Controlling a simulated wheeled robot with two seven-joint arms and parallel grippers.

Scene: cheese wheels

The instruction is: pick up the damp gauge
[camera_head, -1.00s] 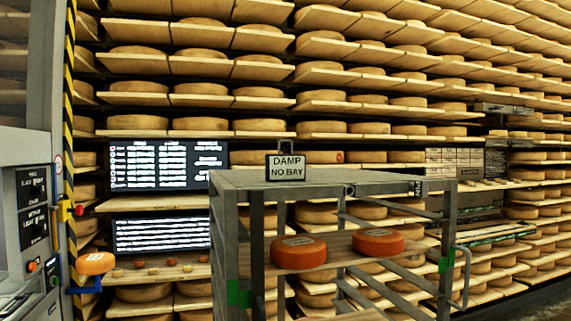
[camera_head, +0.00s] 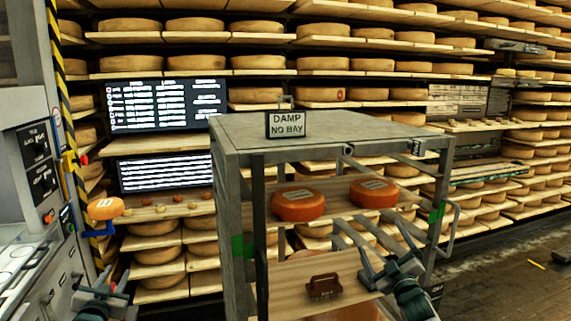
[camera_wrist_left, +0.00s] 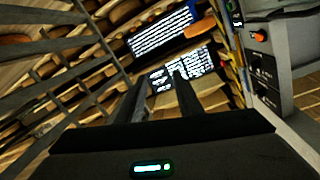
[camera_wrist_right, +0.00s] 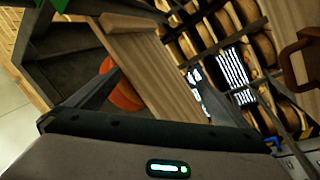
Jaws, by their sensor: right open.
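No thing is plainly marked as the damp gauge. A brown object with an arched handle (camera_head: 323,286) stands on the rack's lower wooden shelf; I cannot tell whether it is the gauge. Its handle also shows at the right edge of the right wrist view (camera_wrist_right: 297,55). A sign reading DAMP NO BAY (camera_head: 285,124) stands on the rack top. My right gripper (camera_head: 385,254) is open and empty, right of the brown object and apart from it. My left gripper (camera_head: 113,277) has its fingers apart, empty, at the lower left near the console, far from the rack shelf.
The grey metal rack (camera_head: 233,190) has upright posts and rails around its shelves. Two orange cheese wheels (camera_head: 297,205) (camera_head: 374,193) sit on its upper shelf. Cheese shelves fill the back.

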